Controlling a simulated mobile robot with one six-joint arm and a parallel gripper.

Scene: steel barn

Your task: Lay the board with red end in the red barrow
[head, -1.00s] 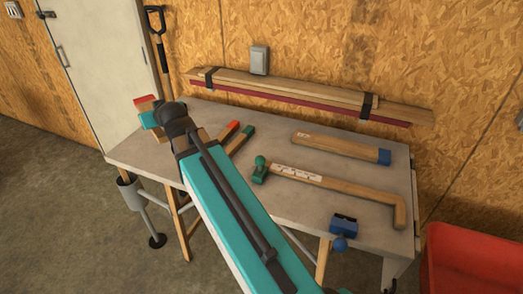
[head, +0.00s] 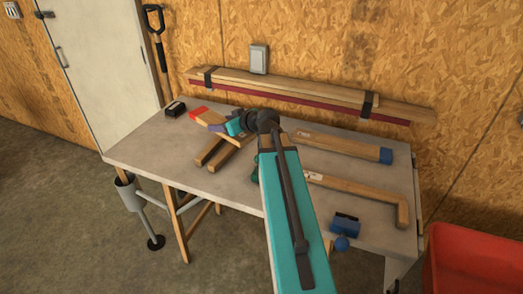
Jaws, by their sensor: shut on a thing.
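My gripper (head: 236,126) is shut on a short wooden board with a red end (head: 198,112) over the left part of the workbench. The red end points to the upper left, and my gripper hides the other end. A small purple patch shows beside the gripper; I cannot tell what it belongs to. Two more wooden boards (head: 217,154) lie on the bench just below the gripper, their far ends hidden. The red barrow (head: 468,262) shows only in part at the lower right, well apart from the gripper.
The workbench (head: 145,142) also carries a black box (head: 175,109), a board with a blue end (head: 345,146), an L-shaped wooden piece (head: 365,188) and a blue tool (head: 345,226). Long strapped planks (head: 300,92) run along the wall behind.

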